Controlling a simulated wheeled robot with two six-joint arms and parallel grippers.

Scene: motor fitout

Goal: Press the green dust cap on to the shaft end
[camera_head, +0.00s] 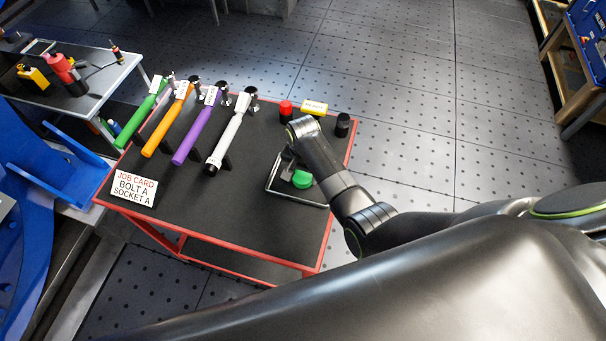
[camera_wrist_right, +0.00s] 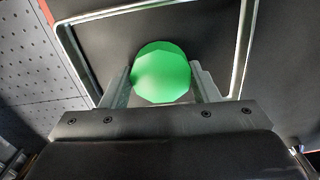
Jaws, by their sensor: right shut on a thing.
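The green dust cap (camera_head: 301,179) is round and bright green. In the head view it shows at the black-topped cart, over a square metal frame. In the right wrist view the green cap (camera_wrist_right: 161,72) sits between the two fingers of my right gripper (camera_wrist_right: 163,82), which is shut on it. In the head view my right gripper (camera_head: 292,168) is mostly hidden by its own wrist and points down at the cart. A shaft end cannot be made out in either view. My left gripper is not in view.
The red-edged cart (camera_head: 250,223) carries several colored-handled tools, such as the white one (camera_head: 229,133), and a job card (camera_head: 134,187). The metal frame (camera_head: 273,187) lies around the cap. Red (camera_head: 285,110) and black (camera_head: 342,124) cylinders and a yellow block (camera_head: 314,107) stand behind my wrist.

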